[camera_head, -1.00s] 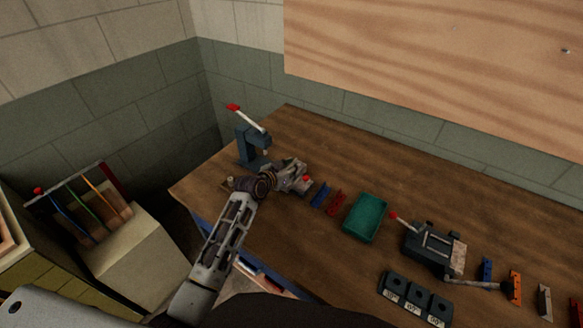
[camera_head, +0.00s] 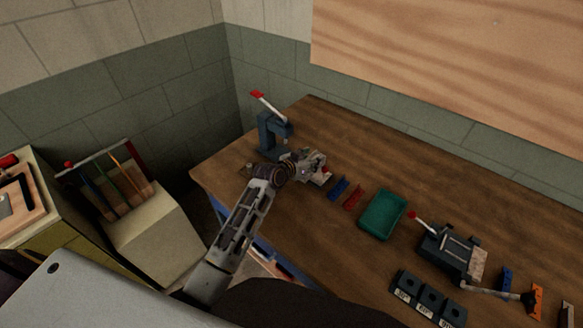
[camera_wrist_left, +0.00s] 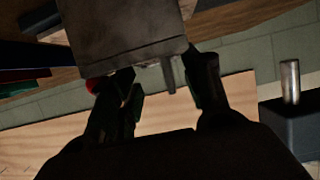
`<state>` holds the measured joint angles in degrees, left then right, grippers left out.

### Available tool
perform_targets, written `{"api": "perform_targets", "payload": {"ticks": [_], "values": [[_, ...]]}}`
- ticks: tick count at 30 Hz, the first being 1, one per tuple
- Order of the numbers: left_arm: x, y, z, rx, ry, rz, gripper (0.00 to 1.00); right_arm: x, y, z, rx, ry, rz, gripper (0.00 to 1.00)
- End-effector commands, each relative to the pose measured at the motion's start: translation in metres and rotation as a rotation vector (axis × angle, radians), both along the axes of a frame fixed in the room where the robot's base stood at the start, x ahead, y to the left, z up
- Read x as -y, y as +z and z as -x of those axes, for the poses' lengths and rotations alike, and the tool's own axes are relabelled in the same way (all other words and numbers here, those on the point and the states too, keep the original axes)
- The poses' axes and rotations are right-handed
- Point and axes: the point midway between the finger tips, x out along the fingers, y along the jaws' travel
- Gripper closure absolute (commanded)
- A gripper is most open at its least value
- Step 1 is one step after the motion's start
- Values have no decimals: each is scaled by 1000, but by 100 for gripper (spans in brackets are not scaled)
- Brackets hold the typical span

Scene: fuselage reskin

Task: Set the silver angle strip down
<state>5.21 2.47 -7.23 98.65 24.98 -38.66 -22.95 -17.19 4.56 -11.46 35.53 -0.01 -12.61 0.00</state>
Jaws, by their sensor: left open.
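My left gripper (camera_head: 311,165) is over the far left part of the workbench, just right of a blue lever press. In the left wrist view its two dark fingers (camera_wrist_left: 165,90) stand apart and open. A flat grey metal piece (camera_wrist_left: 130,35) with a straight edge lies beyond and partly between the fingertips. I cannot tell whether it is the silver angle strip or whether a finger touches it. A pale grey strip (camera_head: 568,314) is cut off at the right edge of the head view. My right gripper is not in view.
The blue lever press (camera_head: 272,135) stands close to the left gripper. Blue (camera_head: 339,187) and red (camera_head: 353,197) strips, a green tray (camera_head: 383,214), a clamp fixture (camera_head: 448,250) and a dark block of labelled slots (camera_head: 428,297) follow rightward. The bench behind the tray is clear.

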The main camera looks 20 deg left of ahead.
Motion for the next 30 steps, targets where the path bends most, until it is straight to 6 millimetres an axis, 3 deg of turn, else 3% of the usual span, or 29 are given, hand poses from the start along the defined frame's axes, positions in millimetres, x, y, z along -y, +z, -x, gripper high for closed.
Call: {"api": "perform_targets", "payload": {"ticks": [30], "values": [[-37,31,80,0,-1,-2,53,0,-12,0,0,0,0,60]]}}
